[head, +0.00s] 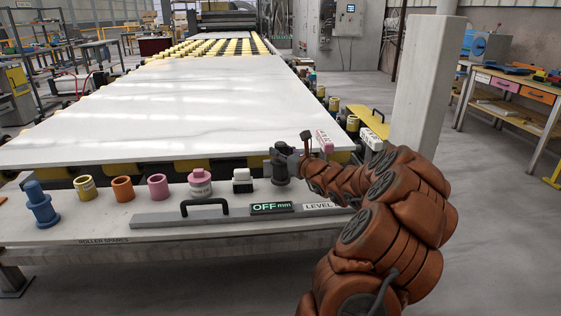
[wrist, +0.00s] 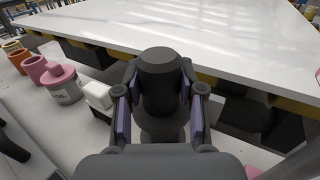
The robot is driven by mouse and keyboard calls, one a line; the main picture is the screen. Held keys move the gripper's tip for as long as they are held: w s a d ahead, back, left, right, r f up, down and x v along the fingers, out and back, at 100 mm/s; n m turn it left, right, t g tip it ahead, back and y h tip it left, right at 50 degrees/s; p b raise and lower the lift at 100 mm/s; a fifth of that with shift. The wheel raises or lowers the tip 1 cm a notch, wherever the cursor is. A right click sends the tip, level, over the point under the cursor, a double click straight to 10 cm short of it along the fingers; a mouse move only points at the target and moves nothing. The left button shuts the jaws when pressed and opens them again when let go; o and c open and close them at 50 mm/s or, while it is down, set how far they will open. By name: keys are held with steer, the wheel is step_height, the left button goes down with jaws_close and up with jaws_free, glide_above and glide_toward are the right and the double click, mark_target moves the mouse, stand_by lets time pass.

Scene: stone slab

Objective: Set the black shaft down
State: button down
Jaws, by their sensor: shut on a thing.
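The black shaft (wrist: 160,75) is upright between the two purple-lined fingers of my gripper (wrist: 160,108) in the wrist view. My gripper is shut on it, one finger on each side. A wider dark foot shows below the fingers. In the head view the shaft (head: 279,166) is at the front shelf (head: 110,232), right of a white-and-black block (head: 242,181). Its lower end is close to the shelf top; I cannot tell whether it touches. My gripper (head: 291,160) reaches it from the right and partly covers it.
A row on the shelf holds a blue part (head: 40,205), several coloured rings and a pink-capped bottle (head: 200,186). A level bar (head: 240,214) with a black handle lies in front. A white stone slab (head: 170,105) edges the shelf behind. A pale post (head: 424,85) stands right.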

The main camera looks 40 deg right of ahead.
steer(key=shift+f, duration=1.45)
steer(key=shift+f, duration=0.15)
steer(key=c, duration=0.7)
jaws_free()
steer(key=shift+r, duration=0.2)
steer(key=s, duration=0.4)
steer(key=s+a, duration=0.1)
steer(key=s, duration=0.7)
steer(key=shift+a, duration=0.3)
